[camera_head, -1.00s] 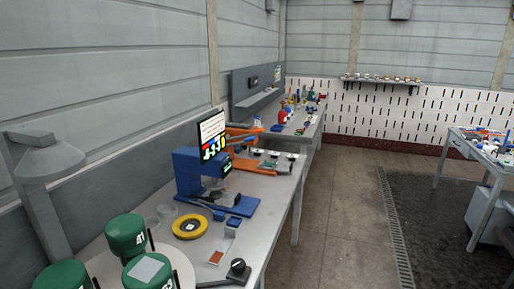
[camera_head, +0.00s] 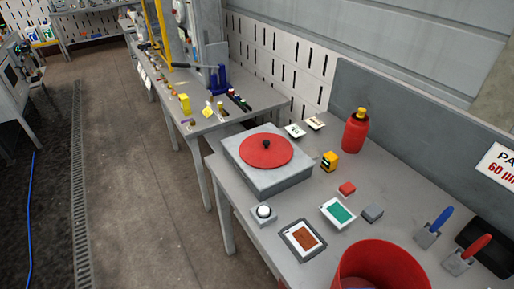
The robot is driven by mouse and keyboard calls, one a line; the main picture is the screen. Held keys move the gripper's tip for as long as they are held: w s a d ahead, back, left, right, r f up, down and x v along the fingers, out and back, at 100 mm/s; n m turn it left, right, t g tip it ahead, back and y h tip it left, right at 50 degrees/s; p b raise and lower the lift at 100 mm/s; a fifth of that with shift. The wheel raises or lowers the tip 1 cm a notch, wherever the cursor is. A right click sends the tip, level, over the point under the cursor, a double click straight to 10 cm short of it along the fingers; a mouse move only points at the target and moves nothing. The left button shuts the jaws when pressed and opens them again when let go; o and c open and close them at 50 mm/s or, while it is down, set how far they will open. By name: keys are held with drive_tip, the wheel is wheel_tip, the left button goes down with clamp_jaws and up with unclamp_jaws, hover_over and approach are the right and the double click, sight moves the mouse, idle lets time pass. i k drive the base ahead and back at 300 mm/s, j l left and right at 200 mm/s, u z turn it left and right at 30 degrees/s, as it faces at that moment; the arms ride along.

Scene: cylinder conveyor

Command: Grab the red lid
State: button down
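My gripper does not show in the view.
The grey table (camera_head: 226,190) also bears a red bottle (camera_head: 355,132) behind, a yellow device (camera_head: 330,161), a white ball on a base (camera_head: 264,211), flat panels, and a large red bin (camera_head: 383,270) at the front. Open floor (camera_head: 140,200) lies to the left.

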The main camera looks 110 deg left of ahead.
sight(262, 150)
drive_tip(key=u, duration=3.65)
drive_tip(key=i+j+z, duration=0.15)
drive_tip(key=i+j, duration=0.2)
drive_tip(key=i+j+z, duration=0.15)
drive_tip(key=i+j, duration=0.3)
drive_tip(key=i+j+z, duration=0.15)
drive_tip(key=i+j, duration=0.3)
drive_tip(key=i+j+z, duration=0.15)
drive_tip(key=i+j, duration=0.3)
drive_tip(key=i+j+z, duration=0.15)
drive_tip(key=i+j, duration=0.2)
drive_tip(key=j, duration=0.3)
